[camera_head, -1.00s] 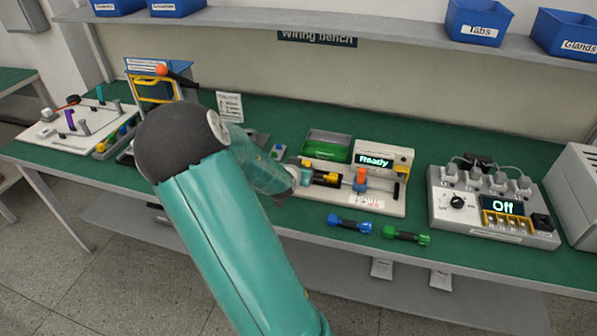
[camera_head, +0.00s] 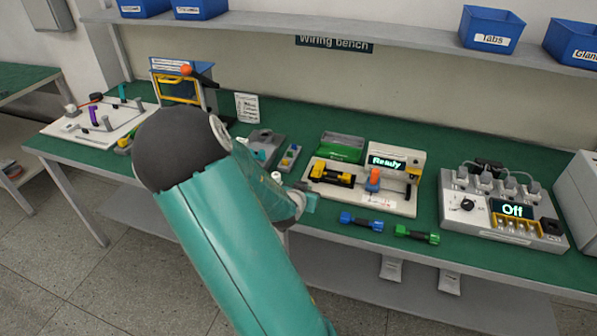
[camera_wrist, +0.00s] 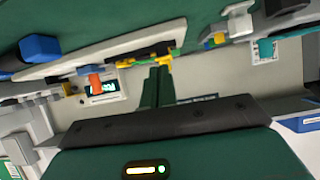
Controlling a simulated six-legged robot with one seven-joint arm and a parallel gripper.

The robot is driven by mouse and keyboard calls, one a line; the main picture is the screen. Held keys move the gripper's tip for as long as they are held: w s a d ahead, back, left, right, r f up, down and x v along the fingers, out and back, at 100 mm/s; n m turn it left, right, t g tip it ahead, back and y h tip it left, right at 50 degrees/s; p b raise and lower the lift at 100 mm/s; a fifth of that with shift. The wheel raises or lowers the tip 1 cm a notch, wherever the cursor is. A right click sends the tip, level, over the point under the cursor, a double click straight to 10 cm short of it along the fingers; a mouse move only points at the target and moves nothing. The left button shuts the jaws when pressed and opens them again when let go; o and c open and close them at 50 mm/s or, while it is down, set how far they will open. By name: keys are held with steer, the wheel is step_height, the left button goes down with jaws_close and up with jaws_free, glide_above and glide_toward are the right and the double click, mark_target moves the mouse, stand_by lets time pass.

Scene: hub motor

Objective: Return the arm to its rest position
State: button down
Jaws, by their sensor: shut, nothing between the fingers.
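My teal arm (camera_head: 235,235) reaches up from the bottom of the head view. My gripper (camera_head: 311,202) is at the bench's front edge, just left of the grey fixture's front corner in the picture. In the wrist view the two dark green fingers of my gripper (camera_wrist: 157,86) lie together, with nothing between them. The fixture (camera_head: 350,197) has a "Ready" display (camera_head: 388,162), and a yellow-and-black part (camera_head: 333,174) lies in it. The same part shows near the fingertips in the wrist view (camera_wrist: 155,52), apart from them as far as I can tell.
A blue-and-black part (camera_head: 361,222) and a green-and-black part (camera_head: 416,234) lie in front of the fixture. A power unit reading "Off" (camera_head: 505,212) stands to the right. A peg board (camera_head: 95,125) and a blue-yellow rack (camera_head: 180,85) are at left. A shelf (camera_head: 400,35) with blue bins runs above.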

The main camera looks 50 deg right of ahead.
steer(key=shift+s+a, duration=0.1)
steer(key=shift+s, duration=0.25)
steer(key=shift+w+a, duration=0.35)
steer(key=shift+a, duration=0.1)
steer(key=w+a+r+n+t+y, duration=0.1)
steer(key=a+r+n+y, duration=0.2)
steer(key=a, duration=0.5)
steer(key=w+a+r+n+t+y, duration=0.15)
steer(key=a+r+y, duration=0.3)
steer(key=a, duration=0.45)
steer(key=w+a+r+n+y, duration=0.2)
steer(key=a+r+y, duration=0.15)
steer(key=a, duration=0.45)
steer(key=s+a+r+n+g, duration=0.1)
steer(key=s+a+r+n, duration=0.2)
steer(key=s+a+r, duration=0.2)
steer(key=s+a+r+n, duration=0.4)
steer(key=s+a+r, duration=0.2)
steer(key=s, duration=0.4)
steer(key=shift+s+a+r+g, duration=0.2)
steer(key=shift+s+a+g, duration=0.15)
steer(key=shift+a, duration=0.5)
